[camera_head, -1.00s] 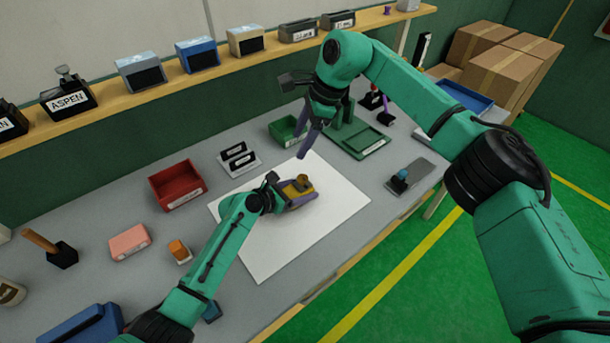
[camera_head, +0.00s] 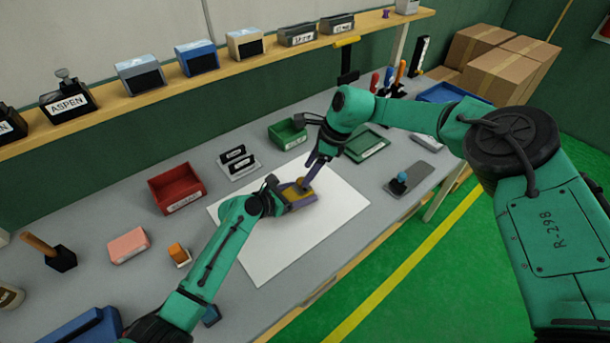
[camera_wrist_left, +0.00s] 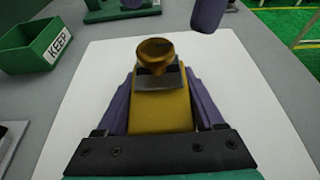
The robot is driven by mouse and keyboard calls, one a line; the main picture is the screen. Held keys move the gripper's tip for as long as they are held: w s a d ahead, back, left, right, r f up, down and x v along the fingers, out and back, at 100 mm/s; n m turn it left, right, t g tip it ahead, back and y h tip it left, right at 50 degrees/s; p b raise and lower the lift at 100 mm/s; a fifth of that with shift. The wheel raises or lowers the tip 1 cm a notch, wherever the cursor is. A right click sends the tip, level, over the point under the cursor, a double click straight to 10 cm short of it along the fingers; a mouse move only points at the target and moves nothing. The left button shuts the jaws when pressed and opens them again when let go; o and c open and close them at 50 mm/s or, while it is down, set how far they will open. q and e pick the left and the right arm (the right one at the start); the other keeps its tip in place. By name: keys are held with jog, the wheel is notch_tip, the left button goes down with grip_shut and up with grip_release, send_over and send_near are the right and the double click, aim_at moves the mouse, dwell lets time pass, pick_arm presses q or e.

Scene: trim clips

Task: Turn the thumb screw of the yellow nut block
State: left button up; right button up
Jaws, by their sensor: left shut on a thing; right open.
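The yellow nut block (camera_head: 297,192) sits on the white sheet. It also shows in the left wrist view (camera_wrist_left: 160,108). Its brass-coloured thumb screw (camera_wrist_left: 156,50) stands at the block's far end, above a grey part. My left gripper (camera_head: 288,196) is shut on the block, with one purple finger along each side. My right gripper (camera_head: 309,172) is open, with its purple fingers pointing down close to the screw in the head view. In the left wrist view a purple finger of it (camera_wrist_left: 208,14) is behind and right of the screw, apart from it.
The white sheet (camera_head: 262,262) is clear around the block. A green bin (camera_head: 289,134) marked KEEP, a red bin (camera_head: 177,187) and a green tray (camera_head: 366,146) stand behind. A shelf (camera_head: 200,76) runs along the back.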

aim_at(300, 182)
jog(key=shift+x, duration=1.55)
grip_shut()
jog(key=shift+m, duration=0.4)
jog(key=m+t, duration=0.1)
jog(key=m, duration=0.1)
jog(key=m+t, duration=0.1)
jog(key=m, duration=0.1)
jog(key=shift+s+r+h, duration=0.1)
jog(key=shift+s+h, duration=0.1)
jog(key=shift+h, duration=0.2)
jog(key=m, duration=0.2)
jog(key=m+t+h, duration=0.1)
jog(key=m, duration=0.3)
jog(key=shift+s+a+m+t+h, duration=0.1)
jog(key=shift+a+m+t+h, duration=0.2)
jog(key=shift+m+h, duration=0.1)
jog(key=m+h, duration=0.1)
jog(key=m, duration=0.2)
jog(key=m+h, duration=0.1)
jog(key=m, duration=0.2)
jog(key=shift+a+h, duration=0.2)
jog(key=shift+h, duration=0.1)
jog(key=m+h, duration=0.1)
jog(key=m, duration=0.2)
jog(key=m+h, duration=0.1)
jog(key=m, duration=0.1)
jog(key=shift+a+m, duration=0.15)
jog(key=shift+m, duration=0.25)
